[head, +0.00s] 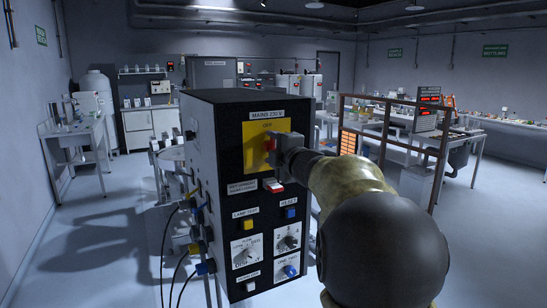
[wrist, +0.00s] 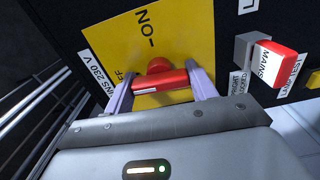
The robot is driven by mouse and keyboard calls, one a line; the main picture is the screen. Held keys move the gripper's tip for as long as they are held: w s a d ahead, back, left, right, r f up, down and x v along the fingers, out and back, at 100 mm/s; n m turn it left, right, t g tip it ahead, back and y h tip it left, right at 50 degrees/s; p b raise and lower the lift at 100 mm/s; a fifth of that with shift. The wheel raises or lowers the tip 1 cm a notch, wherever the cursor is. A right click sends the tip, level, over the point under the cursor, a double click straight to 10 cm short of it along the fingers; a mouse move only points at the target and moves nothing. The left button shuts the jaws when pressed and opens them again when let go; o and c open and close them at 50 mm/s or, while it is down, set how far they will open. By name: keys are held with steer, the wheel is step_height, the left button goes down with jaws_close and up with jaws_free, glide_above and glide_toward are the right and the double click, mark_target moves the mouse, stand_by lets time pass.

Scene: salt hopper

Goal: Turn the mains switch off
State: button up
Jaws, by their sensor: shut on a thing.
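The mains switch is a red rotary handle (wrist: 176,79) on a yellow plate (wrist: 190,28) marked ON and OFF. My gripper (wrist: 160,88) is shut on the handle. OFF is partly hidden by a finger. In the head view my gripper (head: 277,150) and arm cover the plate's right side.
The black panel box (head: 217,125) carries a red and white block marked MAINS (wrist: 275,60) just below the plate, also in the head view (head: 273,185). Buttons and dials sit lower. Cables (head: 172,250) hang at its left. A brown frame (head: 440,150) stands to the right.

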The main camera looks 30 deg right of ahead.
steer(key=shift+n, duration=0.4)
steer(key=o, duration=1)
steer(key=s, duration=0.5)
steer(key=s+b, duration=0.1)
steer(key=s, duration=0.5)
steer(key=s+b, duration=0.1)
steer(key=s, duration=0.5)
steer(key=shift+s+d, duration=0.2)
steer(key=shift+d, duration=0.1)
